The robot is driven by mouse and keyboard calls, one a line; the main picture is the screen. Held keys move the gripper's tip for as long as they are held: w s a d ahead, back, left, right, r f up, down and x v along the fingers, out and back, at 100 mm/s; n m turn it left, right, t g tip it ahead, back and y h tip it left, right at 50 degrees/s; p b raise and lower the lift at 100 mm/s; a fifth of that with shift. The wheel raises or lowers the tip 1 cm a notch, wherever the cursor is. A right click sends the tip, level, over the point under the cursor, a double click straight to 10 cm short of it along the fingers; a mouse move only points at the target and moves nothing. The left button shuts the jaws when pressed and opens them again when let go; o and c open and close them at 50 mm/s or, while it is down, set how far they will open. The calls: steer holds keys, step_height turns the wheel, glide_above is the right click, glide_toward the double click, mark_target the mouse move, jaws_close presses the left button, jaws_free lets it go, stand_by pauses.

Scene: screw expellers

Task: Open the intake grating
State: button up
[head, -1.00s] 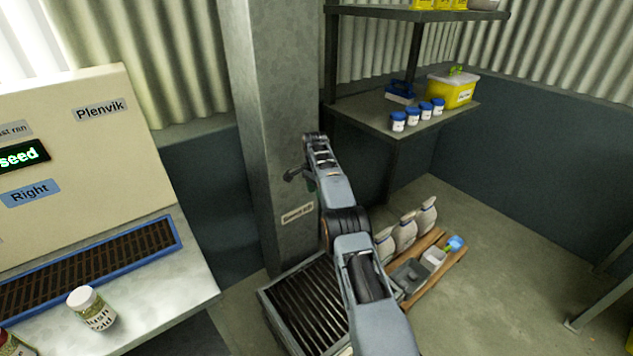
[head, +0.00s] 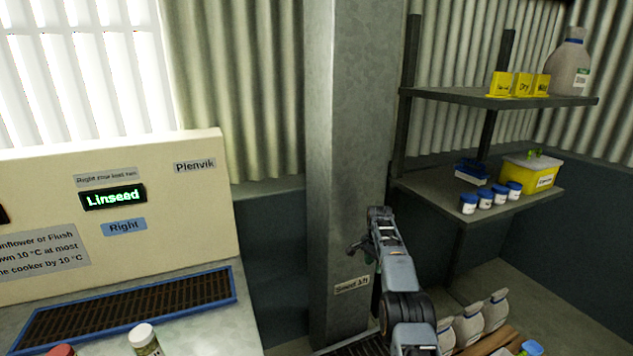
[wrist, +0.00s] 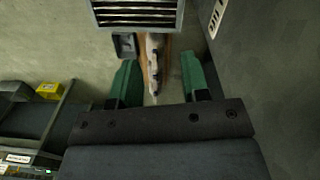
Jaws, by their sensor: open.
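A slatted floor grating with a grey metal frame lies at the foot of the pillar. In the head view only a strip of its slats (head: 362,347) shows at the bottom edge, partly behind my arm. In the wrist view part of the grating (wrist: 137,14) shows at the top edge, lying flat. My gripper (wrist: 160,82) is open and empty, its two green fingers wide apart, with the floor below and the grating beyond the fingertips. In the head view my gripper is small and mostly hidden by my wrist, in front of the pillar.
A labelled grey pillar (head: 340,130) stands behind my arm. A bench at left has a blue-framed grating (head: 130,305) and a lidded jar (head: 145,338). Shelves (head: 490,190) stand at right. White jugs (head: 470,325) stand on a wooden pallet. Open floor shows in the wrist view.

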steer(key=s+f+n+g, duration=0.1)
steer(key=s+f+n, duration=0.2)
steer(key=n, duration=0.1)
steer(key=s+a+r+n+t+p, duration=0.1)
steer(key=s+a+r+n+p, duration=0.1)
steer(key=s+r, duration=0.5)
steer(key=s+a+r+n+t+p, duration=0.2)
steer(key=s+r, duration=0.6)
steer(key=s, duration=0.9)
steer(key=s+a+r+n+t+p, duration=0.1)
steer(key=s+a+r+n+p, duration=0.2)
steer(key=s+r, duration=0.5)
steer(key=s+n, duration=0.1)
steer(key=s, duration=0.3)
steer(key=shift+s+a+r+t, duration=0.25)
steer(key=shift+s+t, duration=0.15)
steer(key=shift+a+y, duration=0.1)
steer(key=shift+y, duration=0.2)
